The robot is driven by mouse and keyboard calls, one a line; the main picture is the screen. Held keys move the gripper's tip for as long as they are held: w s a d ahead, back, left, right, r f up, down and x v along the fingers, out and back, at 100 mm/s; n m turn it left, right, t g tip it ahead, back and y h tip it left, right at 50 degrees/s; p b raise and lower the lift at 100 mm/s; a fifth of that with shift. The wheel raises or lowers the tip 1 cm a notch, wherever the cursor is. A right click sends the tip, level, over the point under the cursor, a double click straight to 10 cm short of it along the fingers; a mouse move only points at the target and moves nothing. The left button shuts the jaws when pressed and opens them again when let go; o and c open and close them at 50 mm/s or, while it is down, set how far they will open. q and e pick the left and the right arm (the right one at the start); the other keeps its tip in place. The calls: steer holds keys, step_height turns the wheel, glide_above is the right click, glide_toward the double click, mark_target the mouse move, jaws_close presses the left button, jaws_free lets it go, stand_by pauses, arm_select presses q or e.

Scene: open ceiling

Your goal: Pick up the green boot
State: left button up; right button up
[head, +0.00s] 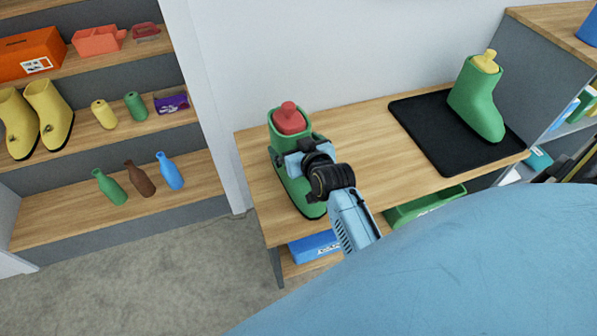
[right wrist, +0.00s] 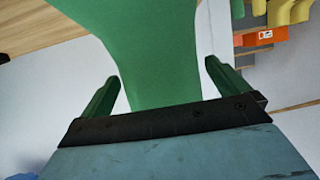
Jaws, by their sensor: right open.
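One green boot (head: 280,130) stands on the wooden table with a red bottle (head: 289,117) sticking out of its top. My right gripper (head: 297,150) is at this boot and hides part of it. In the right wrist view the same green boot (right wrist: 155,45) passes between the two open fingers (right wrist: 162,75); gaps show beside it, so the fingers do not look closed on it. A second green boot (head: 477,100) stands on a black mat (head: 425,130) with a yellow bottle (head: 487,62) in its top. My left gripper is not in view.
The table (head: 365,125) is clear between the boots. Left shelves hold yellow boots (head: 48,115), an orange box (head: 30,52), and several bottles (head: 140,180). Blue (head: 313,247) and green (head: 425,205) bins sit below the table. A grey shelf unit (head: 540,70) stands right.

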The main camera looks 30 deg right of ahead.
steer(key=shift+w, duration=0.1)
steer(key=c, duration=1.3)
steer(key=shift+c, duration=1)
steer(key=shift+r, duration=0.2)
